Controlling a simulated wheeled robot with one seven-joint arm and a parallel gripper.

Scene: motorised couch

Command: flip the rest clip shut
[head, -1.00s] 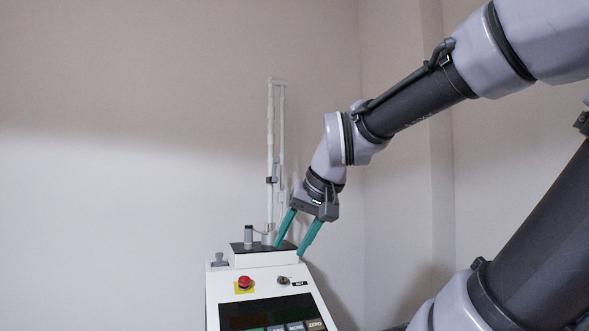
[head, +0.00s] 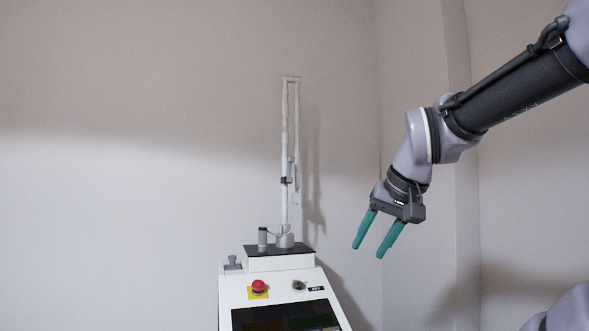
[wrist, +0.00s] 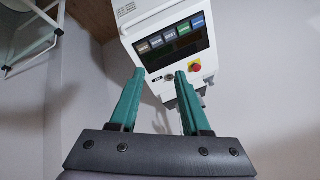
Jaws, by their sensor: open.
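A white upright double post (head: 284,135) stands on the black top plate of a white console (head: 280,262) in the head view. A small dark clip-like part (head: 286,180) sits partway up the post; it may be the rest clip, and I cannot tell if it is open or shut. My gripper (head: 368,250) has teal fingers spread apart and empty, pointing down and left. It is in the air to the right of the console, apart from the post. The wrist view shows the open fingers (wrist: 159,76) with the console (wrist: 165,30) beyond; the clip is not visible there.
The console has a red button (head: 258,286) on a yellow plate, a key switch (head: 298,285) and a dark panel (head: 285,317). A grey cylinder (head: 262,238) stands beside the post. A wall corner lies behind my arm. A white-framed stand (wrist: 35,32) shows at the wrist view's upper left.

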